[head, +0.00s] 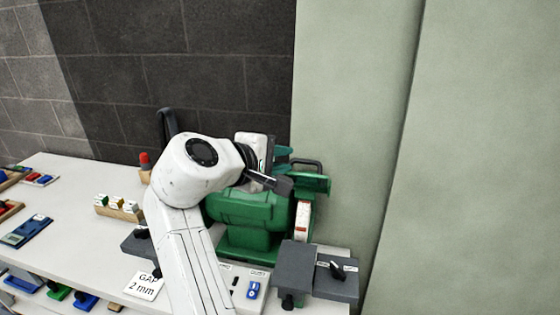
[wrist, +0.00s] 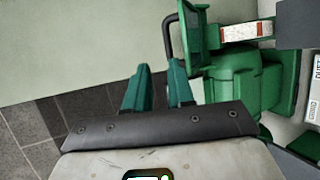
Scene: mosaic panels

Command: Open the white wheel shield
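A green bench grinder (head: 245,212) stands on the white bench, partly behind my arm. At its right end is a green shield panel (head: 314,184) with a black loop handle (head: 308,163); I take this as the white wheel shield. In the wrist view the shield (wrist: 190,24) and its handle (wrist: 166,36) show just beyond my fingertips. My gripper (wrist: 159,66) has green fingers standing apart with nothing seen between them. The right fingertip lies close to the handle's lower end; I cannot tell whether they touch. In the head view my gripper (head: 282,160) is left of the handle.
A white part with a red label (head: 303,215) sits below the shield. Dark grey blocks (head: 318,270) stand at the front right. A switch box (head: 253,288) and a gap card (head: 145,286) lie in front. A green-grey wall (head: 350,120) is close behind and right.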

